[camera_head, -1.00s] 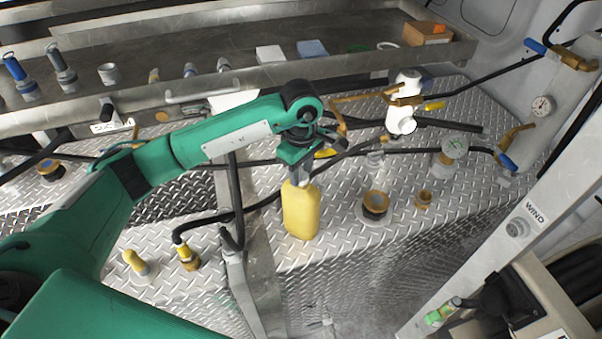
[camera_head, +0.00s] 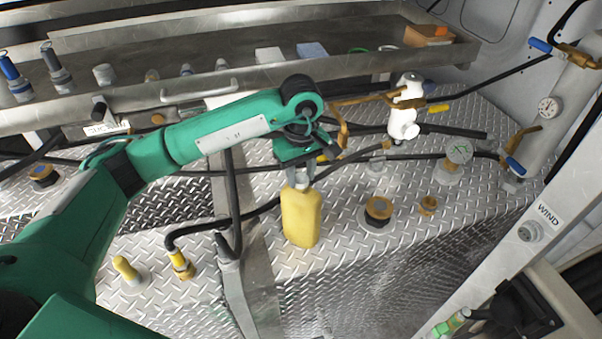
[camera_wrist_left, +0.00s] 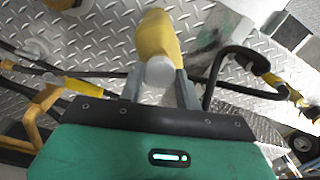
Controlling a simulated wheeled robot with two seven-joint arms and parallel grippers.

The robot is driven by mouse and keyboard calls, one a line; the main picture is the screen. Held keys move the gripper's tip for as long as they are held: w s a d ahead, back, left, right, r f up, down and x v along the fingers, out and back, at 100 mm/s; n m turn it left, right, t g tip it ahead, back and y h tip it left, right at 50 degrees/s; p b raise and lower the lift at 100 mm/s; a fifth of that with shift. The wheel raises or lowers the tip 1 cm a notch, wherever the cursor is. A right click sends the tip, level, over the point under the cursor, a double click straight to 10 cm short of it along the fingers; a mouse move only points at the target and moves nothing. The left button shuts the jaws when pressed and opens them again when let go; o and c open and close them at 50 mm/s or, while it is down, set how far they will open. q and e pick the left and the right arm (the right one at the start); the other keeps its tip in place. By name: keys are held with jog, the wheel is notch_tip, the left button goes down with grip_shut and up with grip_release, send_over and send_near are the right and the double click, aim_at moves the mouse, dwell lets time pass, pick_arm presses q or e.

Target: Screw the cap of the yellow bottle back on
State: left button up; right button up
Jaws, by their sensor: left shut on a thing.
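The yellow bottle (camera_head: 301,219) stands upright on the diamond-plate deck in the head view, left of a brass-topped fitting. In the left wrist view the bottle (camera_wrist_left: 157,35) has a pale grey-white cap (camera_wrist_left: 158,72) at its top. My left gripper (camera_head: 299,181) comes down from above and is shut on the cap at the bottle's neck. In the left wrist view its two grey fingers (camera_wrist_left: 158,85) stand on either side of the cap. The cap sits at the mouth of the bottle; how tightly it is seated cannot be told. My right gripper is not in view.
A brass-topped fitting (camera_head: 378,211) and a smaller brass plug (camera_head: 428,206) stand right of the bottle. A white valve (camera_head: 404,120) and black hoses lie behind. A yellow-handled hose fitting (camera_head: 180,264) is at left. A metal shelf (camera_head: 350,62) runs along the back.

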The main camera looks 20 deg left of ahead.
pick_arm(q)
jog(key=shift+f+m+b, duration=0.2)
jog(key=shift+m+b, duration=0.3)
jog(key=shift+b, duration=0.2)
jog(key=m+b, duration=0.2)
jog(key=shift+m+b, duration=0.3)
jog(key=shift+b, duration=0.1)
jog(key=shift+m+b, duration=0.3)
jog(key=shift+r, duration=0.15)
jog(key=shift+m, duration=0.3)
jog(key=shift+m+b, duration=0.3)
jog(key=shift+b, duration=0.15)
jog(key=o, duration=1.3)
